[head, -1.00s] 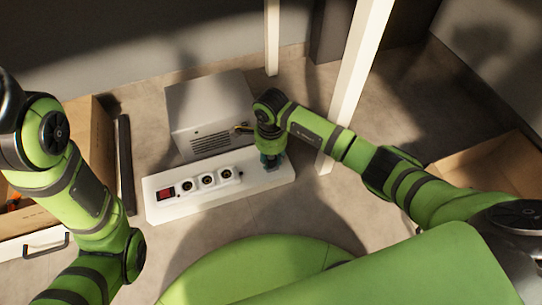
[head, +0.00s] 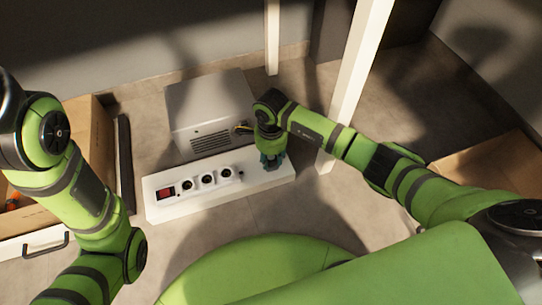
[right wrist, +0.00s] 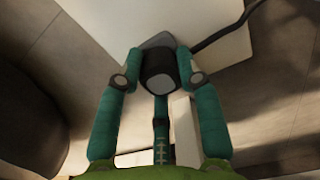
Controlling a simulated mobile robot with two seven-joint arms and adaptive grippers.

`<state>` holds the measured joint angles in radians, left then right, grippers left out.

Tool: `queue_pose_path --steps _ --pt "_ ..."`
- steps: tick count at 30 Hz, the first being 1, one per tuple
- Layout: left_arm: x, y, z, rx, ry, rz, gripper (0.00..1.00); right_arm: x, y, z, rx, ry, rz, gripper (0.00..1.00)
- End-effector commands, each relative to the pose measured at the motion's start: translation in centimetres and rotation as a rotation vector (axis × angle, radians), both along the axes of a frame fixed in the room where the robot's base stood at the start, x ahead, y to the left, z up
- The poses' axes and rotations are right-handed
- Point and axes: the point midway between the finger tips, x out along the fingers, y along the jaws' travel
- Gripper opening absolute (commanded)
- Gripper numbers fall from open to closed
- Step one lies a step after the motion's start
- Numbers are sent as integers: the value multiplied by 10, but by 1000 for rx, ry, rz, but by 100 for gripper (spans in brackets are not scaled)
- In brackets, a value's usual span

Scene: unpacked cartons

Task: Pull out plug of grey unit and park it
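The grey unit (head: 208,100), a box with a vent grille, stands on the floor behind a white socket strip (head: 160,207). The strip has a red switch (head: 166,193) and several dark round sockets. My right gripper (head: 271,163) points down over the strip's right end. In the right wrist view its teal fingers (right wrist: 160,60) lie against both sides of a dark plug (right wrist: 158,68). A dark cable (right wrist: 225,34) runs from near the plug to the upper right. Whether the plug touches the white surface is unclear. My left gripper is out of view.
A white post (head: 355,80) rises just right of my right gripper. Open cartons stand at the left (head: 95,130) and right (head: 480,165). A dark bar (head: 125,165) lies beside the left carton. The floor before the strip is clear.

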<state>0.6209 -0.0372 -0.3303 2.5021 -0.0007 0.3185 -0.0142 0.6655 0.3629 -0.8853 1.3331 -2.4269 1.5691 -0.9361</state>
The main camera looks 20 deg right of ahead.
Motion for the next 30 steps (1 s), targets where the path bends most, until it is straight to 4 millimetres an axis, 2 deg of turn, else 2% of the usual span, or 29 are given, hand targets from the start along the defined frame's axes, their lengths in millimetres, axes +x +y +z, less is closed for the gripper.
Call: queue_pose_path --steps 10,14,17,24,30 --pt "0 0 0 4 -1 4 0 0 0 0 0 1 0 62" --pt "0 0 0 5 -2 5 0 1 0 6 -1 -1 1 62" --pt "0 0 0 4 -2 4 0 1 -1 20 -1 -4 2 62" --pt "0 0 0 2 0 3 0 2 -1 72 -2 -5 2 62" --pt "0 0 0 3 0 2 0 1 -1 105 -2 -2 0 62"
